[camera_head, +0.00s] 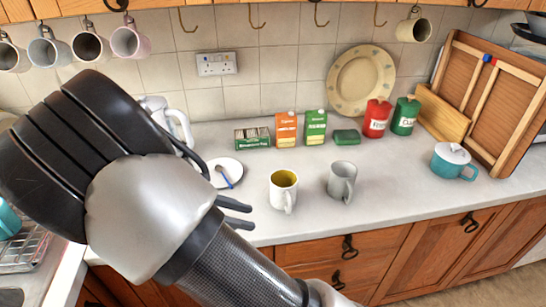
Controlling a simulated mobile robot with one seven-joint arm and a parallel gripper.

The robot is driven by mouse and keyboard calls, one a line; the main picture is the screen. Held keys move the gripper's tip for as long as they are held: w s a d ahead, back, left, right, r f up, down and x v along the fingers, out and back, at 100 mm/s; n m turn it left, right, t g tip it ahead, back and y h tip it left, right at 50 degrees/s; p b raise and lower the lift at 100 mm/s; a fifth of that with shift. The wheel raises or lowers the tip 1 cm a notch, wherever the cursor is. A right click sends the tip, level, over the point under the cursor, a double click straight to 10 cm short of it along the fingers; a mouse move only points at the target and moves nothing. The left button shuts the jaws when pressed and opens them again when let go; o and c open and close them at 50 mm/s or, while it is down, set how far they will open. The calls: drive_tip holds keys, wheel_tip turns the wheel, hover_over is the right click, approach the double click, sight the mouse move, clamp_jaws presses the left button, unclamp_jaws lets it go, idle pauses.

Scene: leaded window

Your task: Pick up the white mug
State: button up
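A white mug (284,192) with a yellow inside stands upright on the counter, its handle facing the front. A plain grey mug (342,181) stands to its right, apart from it, with its handle on the right. My gripper (237,213) is left of the white mug; its two dark fingers point right towards it, with a gap between them and nothing seen in it. The fingers look apart from the mug. My arm hides the base of the gripper and the left part of the counter.
A white saucer (225,172) with a blue-handled spoon lies behind my gripper. Boxes (287,130), red (376,119) and green canisters and a plate (361,80) line the wall. Mugs (91,47) hang above. Counter between grey mug and pot is clear.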

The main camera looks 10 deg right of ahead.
sight(288, 211)
drive_tip(key=w+d+f+n+p, duration=0.1)
drive_tip(key=d+f, duration=0.1)
drive_tip(key=d, duration=0.2)
drive_tip(key=w+d+f+n+t+h, duration=0.1)
drive_tip(key=d, duration=0.3)
drive_tip(key=w+d+f+t+h+p, duration=0.1)
drive_tip(key=w+d+f, duration=0.1)
drive_tip(key=d, duration=0.2)
drive_tip(key=shift+w+d+f+n+p, duration=0.1)
drive_tip(key=shift+d+f+n+p, duration=0.25)
drive_tip(key=shift+d+n, duration=0.05)
clamp_jaws()
idle(1.3)
